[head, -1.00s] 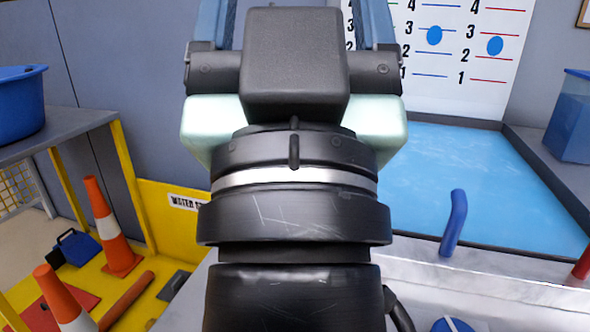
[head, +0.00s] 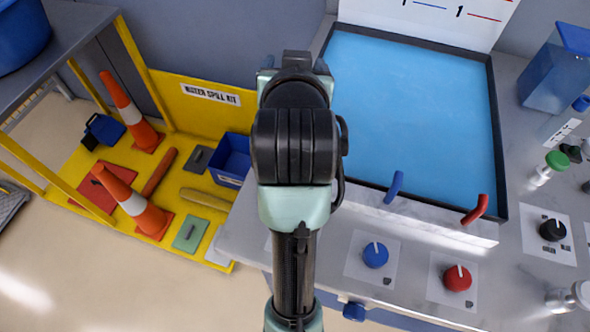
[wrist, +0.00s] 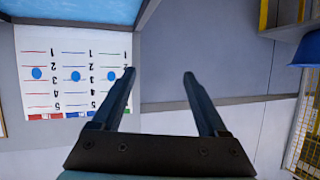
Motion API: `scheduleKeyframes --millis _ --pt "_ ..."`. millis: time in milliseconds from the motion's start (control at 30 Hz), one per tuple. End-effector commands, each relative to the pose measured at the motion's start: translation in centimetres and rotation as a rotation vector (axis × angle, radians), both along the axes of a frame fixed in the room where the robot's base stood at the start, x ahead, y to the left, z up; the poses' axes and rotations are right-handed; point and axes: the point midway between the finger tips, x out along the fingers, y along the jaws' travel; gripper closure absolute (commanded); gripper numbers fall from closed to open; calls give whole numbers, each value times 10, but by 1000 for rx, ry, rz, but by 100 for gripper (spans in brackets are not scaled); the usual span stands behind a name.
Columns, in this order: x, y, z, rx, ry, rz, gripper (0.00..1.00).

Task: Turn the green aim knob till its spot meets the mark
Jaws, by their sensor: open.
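A green-topped knob (head: 557,160) on a pale stem stands on the counter near the right edge of the head view. It is small there, and I cannot make out a spot or a mark on it. It does not show in the wrist view. My gripper (wrist: 159,75) is open in the wrist view, its two dark fingers well apart with only grey wall between them. In the head view my own arm hides the gripper, left of the pool and far from the green knob.
A blue knob (head: 375,254), a red knob (head: 457,278) and a black knob (head: 553,230) sit on the counter. Blue and red spouts rise before the blue pool (head: 415,105). A clear blue tank (head: 548,80) stands right. Cones and a yellow spill-kit platform (head: 185,110) lie left.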

Motion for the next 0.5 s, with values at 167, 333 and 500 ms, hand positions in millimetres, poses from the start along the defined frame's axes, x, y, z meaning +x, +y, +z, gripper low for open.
scheduleKeyframes --millis 167,333,500 --pt "-17 1 -4 11 253 -5 24" --pt "-46 1 -17 19 489 -11 24" --pt "-86 1 -22 26 725 -22 24"
